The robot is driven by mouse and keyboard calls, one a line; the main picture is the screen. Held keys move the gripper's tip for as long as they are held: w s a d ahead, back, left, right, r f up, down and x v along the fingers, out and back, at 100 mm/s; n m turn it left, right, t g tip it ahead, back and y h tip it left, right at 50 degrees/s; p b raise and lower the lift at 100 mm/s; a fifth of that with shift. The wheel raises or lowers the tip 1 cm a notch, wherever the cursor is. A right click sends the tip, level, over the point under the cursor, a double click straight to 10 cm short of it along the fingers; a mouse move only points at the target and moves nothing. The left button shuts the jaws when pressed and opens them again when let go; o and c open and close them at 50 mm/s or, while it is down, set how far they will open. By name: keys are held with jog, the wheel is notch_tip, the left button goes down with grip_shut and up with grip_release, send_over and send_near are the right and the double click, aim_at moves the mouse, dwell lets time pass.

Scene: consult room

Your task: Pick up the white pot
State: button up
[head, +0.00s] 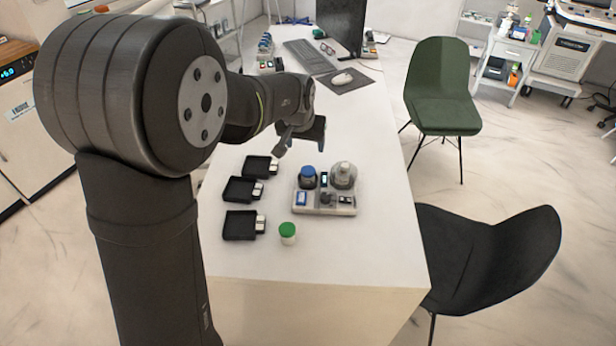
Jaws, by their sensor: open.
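A small white pot (287,239) with a green lid stands upright on the white desk, near its front edge, left of a light tray. My gripper (299,148) is open above the desk, farther back than the pot and well apart from it. One finger shows as a grey tip and the other side as a dark, flat piece. Nothing shows between the fingers.
The tray (313,211) holds a blue-lidded jar (308,178), a greyish bottle with a pale cap (343,177) and small items. Several black holders (239,227) line the left. A keyboard (308,56) and mouse (342,78) lie behind. The desk front (330,262) is clear.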

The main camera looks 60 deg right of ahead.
send_over(308, 171)
jog(key=s+a, duration=0.1)
jog(key=a, duration=0.1)
notch_tip(308, 171, down, 11)
jog(key=shift+d+f, duration=0.1)
jog(key=shift+f, duration=0.1)
jog(key=shift+w+x, duration=0.15)
jog(key=shift+x, duration=1.25)
jog(key=shift+w+x, duration=0.1)
jog(key=shift+x, duration=1.25)
jog(key=c, duration=1.1)
jog(key=shift+c, duration=0.2)
jog(key=shift+r, duration=0.1)
